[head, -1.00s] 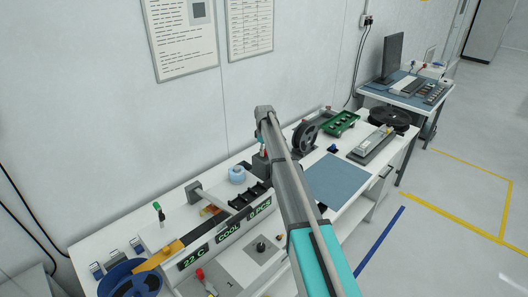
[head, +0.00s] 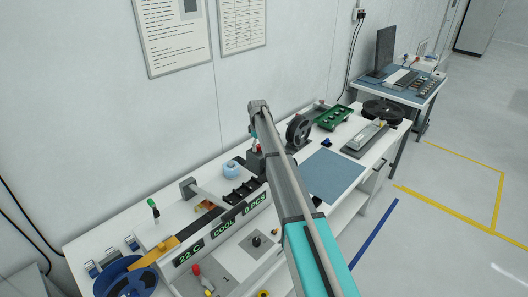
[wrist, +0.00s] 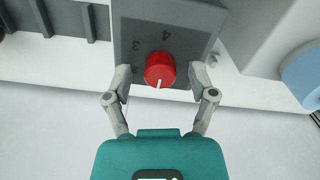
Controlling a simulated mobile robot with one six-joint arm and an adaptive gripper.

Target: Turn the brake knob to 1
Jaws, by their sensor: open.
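The brake knob (wrist: 160,70) is a round red knob with a white pointer line, on a grey plate (wrist: 181,22) with dark numbers. In the wrist view its line points down, towards my gripper's body. A 4 and a 3 can be made out on the plate, upside down; other marks are partly hidden by the fingers. My gripper (wrist: 161,76) is open, with one finger on each side of the knob. Both fingertips look apart from the knob's sides. In the head view a small red spot, apparently the knob (head: 257,148), shows by the arm's far end.
A blue-white roll (head: 231,169) stands left of the knob, and shows at the wrist view's right edge. The handler front has lit displays (head: 224,228), a black knob (head: 256,241) and a red-handled lever (head: 199,276).

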